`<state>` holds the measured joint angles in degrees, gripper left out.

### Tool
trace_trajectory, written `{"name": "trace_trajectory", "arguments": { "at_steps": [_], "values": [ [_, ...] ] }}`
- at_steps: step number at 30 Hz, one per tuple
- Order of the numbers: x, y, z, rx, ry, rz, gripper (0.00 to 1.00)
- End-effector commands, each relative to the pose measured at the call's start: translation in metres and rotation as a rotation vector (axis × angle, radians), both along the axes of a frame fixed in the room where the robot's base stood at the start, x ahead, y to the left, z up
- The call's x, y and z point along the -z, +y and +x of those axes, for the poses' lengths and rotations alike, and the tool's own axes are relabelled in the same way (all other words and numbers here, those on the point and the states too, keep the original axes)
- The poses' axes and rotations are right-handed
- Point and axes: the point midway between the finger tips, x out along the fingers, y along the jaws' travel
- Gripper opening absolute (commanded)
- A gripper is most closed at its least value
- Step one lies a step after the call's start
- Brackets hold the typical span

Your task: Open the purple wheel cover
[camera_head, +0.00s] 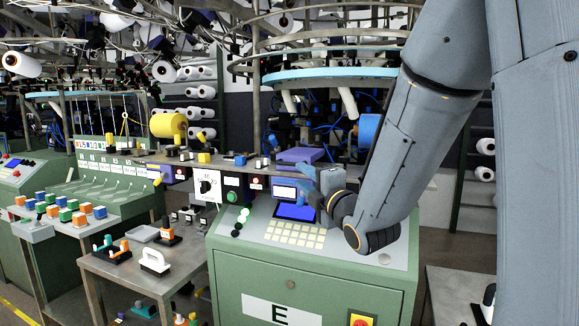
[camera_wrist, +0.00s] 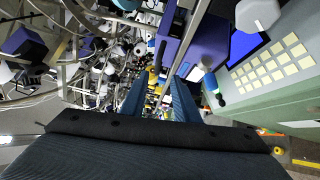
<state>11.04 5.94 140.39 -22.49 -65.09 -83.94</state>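The purple wheel cover (camera_head: 300,155) is a flat purple block on the rail above the green control cabinet. It looks closed, with no wheel visible inside. A large purple surface (camera_wrist: 205,42) shows at upper right in the wrist view, probably the same cover. My gripper (camera_head: 305,182) is just below and in front of the cover in the head view, over the cabinet's screen, with its blue fingers towards the left. In the wrist view my gripper (camera_wrist: 158,95) has its two fingers apart with nothing between them. I cannot tell whether a finger touches the cover.
The green cabinet (camera_head: 250,262) has a screen (camera_head: 297,211) and a pale keypad (camera_head: 294,234) below my gripper. A small table (camera_head: 125,275) with tools is at left.

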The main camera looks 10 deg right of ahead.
Motion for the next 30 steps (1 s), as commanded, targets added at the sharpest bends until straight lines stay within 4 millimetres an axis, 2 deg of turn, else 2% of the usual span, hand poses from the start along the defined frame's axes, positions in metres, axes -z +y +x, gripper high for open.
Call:
{"name": "trace_trajectory", "arguments": {
  "at_steps": [5,12,18,29,30],
  "values": [
    [-0.006,0.002,0.014,-0.002,-0.017,-0.016,0.28],
    [-0.011,0.006,0.049,0.0,-0.016,-0.013,0.28],
    [-0.013,0.01,0.07,0.001,-0.015,-0.012,0.28],
    [-0.013,0.011,0.075,0.001,-0.015,-0.012,0.28],
    [-0.013,0.011,0.075,0.0,-0.015,-0.012,0.25]
  ]
}}
